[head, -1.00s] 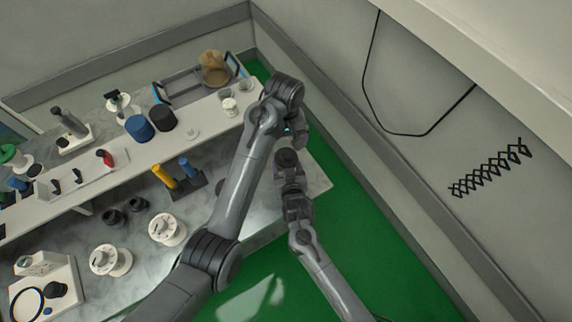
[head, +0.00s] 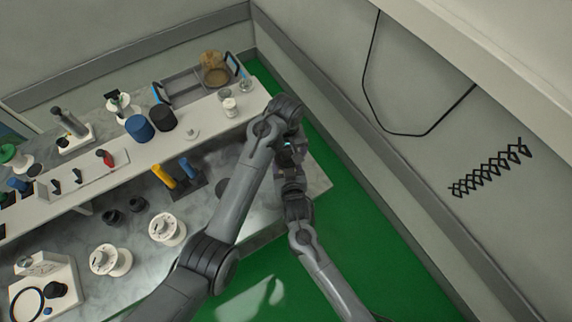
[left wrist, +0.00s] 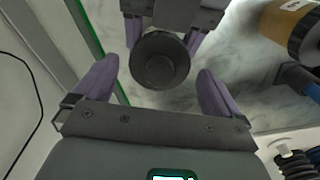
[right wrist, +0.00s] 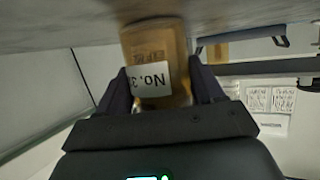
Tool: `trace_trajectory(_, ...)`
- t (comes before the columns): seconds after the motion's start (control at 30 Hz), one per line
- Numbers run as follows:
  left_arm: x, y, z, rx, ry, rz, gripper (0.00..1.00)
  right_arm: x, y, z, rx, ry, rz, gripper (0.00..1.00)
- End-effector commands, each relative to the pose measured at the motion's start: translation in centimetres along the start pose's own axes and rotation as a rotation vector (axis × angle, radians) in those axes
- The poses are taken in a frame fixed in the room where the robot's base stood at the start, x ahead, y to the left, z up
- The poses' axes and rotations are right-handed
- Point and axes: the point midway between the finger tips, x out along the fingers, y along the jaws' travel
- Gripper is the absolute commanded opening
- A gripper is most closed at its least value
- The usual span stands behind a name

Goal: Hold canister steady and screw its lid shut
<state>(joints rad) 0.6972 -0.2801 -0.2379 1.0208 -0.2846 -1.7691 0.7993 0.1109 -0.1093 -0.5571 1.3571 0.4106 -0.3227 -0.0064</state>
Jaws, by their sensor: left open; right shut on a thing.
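The canister (right wrist: 158,55) is amber with a white "No.3" label, and shows in the right wrist view between the fingers of my right gripper (right wrist: 160,80), which is shut on it. In the left wrist view its dark round lid (left wrist: 160,62) faces the camera, with the right gripper's fingers at its far sides. My left gripper (left wrist: 158,72) is open, one finger on each side of the lid, with visible gaps. In the head view my left gripper (head: 292,145) is above my right gripper (head: 292,178); the canister is hidden there. I cannot tell how tightly the lid sits.
The grey marble bench (head: 215,165) lies close by. A rack (head: 190,185) with yellow and blue handles stands to the left. White dials (head: 167,229) stand nearer. A raised shelf (head: 205,115) holds dark-blue and black cylinders and small jars. Green floor (head: 350,220) is open on the right.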

Motion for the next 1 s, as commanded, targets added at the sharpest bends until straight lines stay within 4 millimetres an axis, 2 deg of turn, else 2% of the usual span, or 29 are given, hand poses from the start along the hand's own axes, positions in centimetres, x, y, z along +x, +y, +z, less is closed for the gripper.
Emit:
trace_trajectory(0.2, 1.6, 0.0, 0.0, 0.000, -0.002, -0.001, 0.98, 0.0, 0.0, 0.0, 0.000, -0.001, 0.001, 0.00)
trace_trajectory(0.57, 1.9, 0.0, 0.0, 0.000, -0.001, 0.000, 0.98, 0.0, 0.0, 0.0, 0.000, -0.001, 0.001, 0.00)
trace_trajectory(0.93, 1.9, 0.0, 0.0, 0.000, -0.001, 0.000, 0.43, 0.0, 0.0, 0.0, 0.000, -0.001, 0.001, 0.00)
trace_trajectory(1.0, 1.9, 0.0, 0.0, 0.003, -0.001, 0.000, 0.40, 0.0, 0.0, 0.0, 0.000, -0.001, 0.001, 0.00)
